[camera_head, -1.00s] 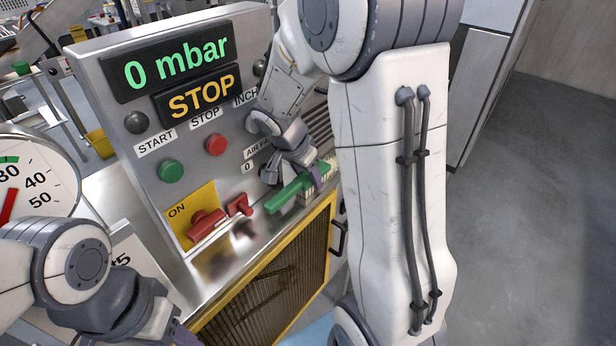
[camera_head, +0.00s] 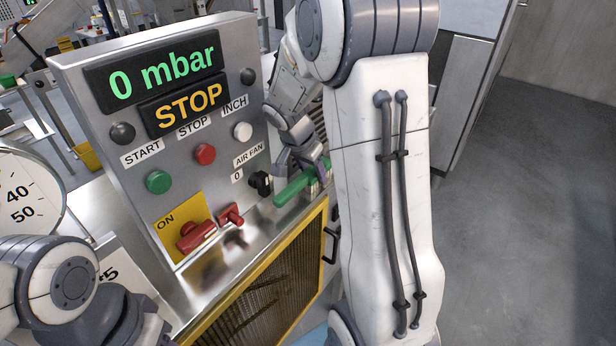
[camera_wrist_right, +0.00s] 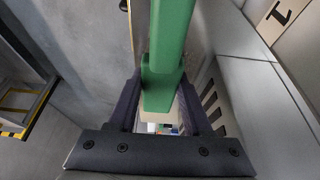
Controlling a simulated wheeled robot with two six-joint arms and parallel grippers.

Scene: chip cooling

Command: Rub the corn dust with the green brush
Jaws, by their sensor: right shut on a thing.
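The green brush (camera_head: 292,188) is in my right gripper (camera_head: 312,172), beside the right end of the control panel and over the metal ledge. My right gripper is shut on the brush's green handle, and its wrist hides part of the brush. In the right wrist view the green brush (camera_wrist_right: 168,45) runs up from between the fingers of my right gripper (camera_wrist_right: 160,108), with a pale part under it. I cannot make out the bristles' contact with anything. No corn dust can be made out. My left arm shows at the lower left, but its gripper is out of view.
The control panel (camera_head: 218,150) with its buttons, black air fan knob (camera_head: 260,183) and red switches (camera_head: 197,236) stands close left of the brush. A yellow-framed mesh door (camera_head: 270,275) is below the ledge. A round gauge (camera_head: 25,195) is at the left. Open floor (camera_head: 520,200) lies right.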

